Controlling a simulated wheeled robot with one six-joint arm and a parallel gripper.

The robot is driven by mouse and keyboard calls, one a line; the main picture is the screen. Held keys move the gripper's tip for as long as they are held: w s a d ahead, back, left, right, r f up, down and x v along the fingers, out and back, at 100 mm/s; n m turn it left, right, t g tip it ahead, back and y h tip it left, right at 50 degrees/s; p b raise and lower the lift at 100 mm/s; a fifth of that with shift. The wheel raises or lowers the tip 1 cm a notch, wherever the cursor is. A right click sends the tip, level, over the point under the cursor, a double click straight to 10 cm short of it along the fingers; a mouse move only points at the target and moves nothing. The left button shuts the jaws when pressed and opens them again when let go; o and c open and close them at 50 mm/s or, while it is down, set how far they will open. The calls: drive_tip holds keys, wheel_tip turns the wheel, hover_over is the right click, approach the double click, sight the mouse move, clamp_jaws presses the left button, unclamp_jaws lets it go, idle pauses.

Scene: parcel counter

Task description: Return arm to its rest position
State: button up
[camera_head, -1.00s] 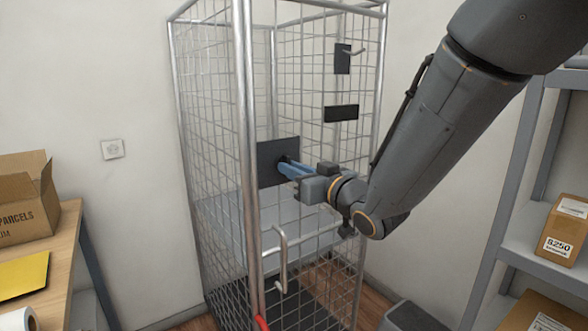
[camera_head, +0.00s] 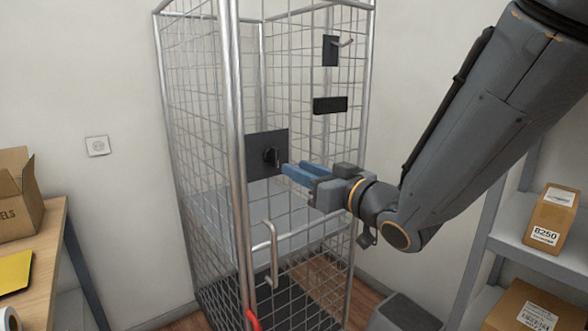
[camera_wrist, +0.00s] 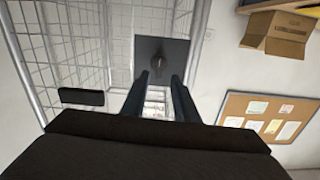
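My gripper (camera_head: 303,174) is in front of the mesh cage trolley (camera_head: 231,120), just right of a dark square plate (camera_head: 258,143) with a black knob (camera_head: 271,156). Its two blue fingers are apart with nothing between them, and a gap shows between the fingertips and the knob. In the wrist view my gripper (camera_wrist: 160,80) shows two parted fingers pointing toward the plate (camera_wrist: 150,47) and its knob. My arm reaches in from the upper right, bent at the wrist.
A shelf rack (camera_head: 540,252) with cartons stands at the right, close to my arm. A table (camera_head: 45,245) with an open carton (camera_head: 22,212) is at the left. A grey bin (camera_head: 405,315) stands on the floor below my arm. A handle (camera_head: 272,250) sticks out of the cage front.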

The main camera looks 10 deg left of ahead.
drive_tip(key=shift+s+d, duration=0.1)
drive_tip(key=d+f+m+g+h, duration=0.25)
drive_tip(key=d+f+h, duration=0.45)
drive_tip(key=d, duration=0.4)
drive_tip(key=d+f+m+g+h, duration=0.1)
drive_tip(key=d+f+m+h, duration=0.35)
drive_tip(key=d+f, duration=0.6)
drive_tip(key=s+d+f+m+g+h, duration=0.1)
drive_tip(key=s+d+f+g, duration=0.2)
drive_tip(key=s, duration=0.6)
drive_tip(key=s+d+f+m+g+h, duration=0.1)
drive_tip(key=s+d+f+g, duration=0.2)
drive_tip(key=s, duration=0.7)
drive_tip(key=d+g, duration=0.2)
drive_tip(key=d, duration=0.1)
drive_tip(key=shift+s+d, duration=0.15)
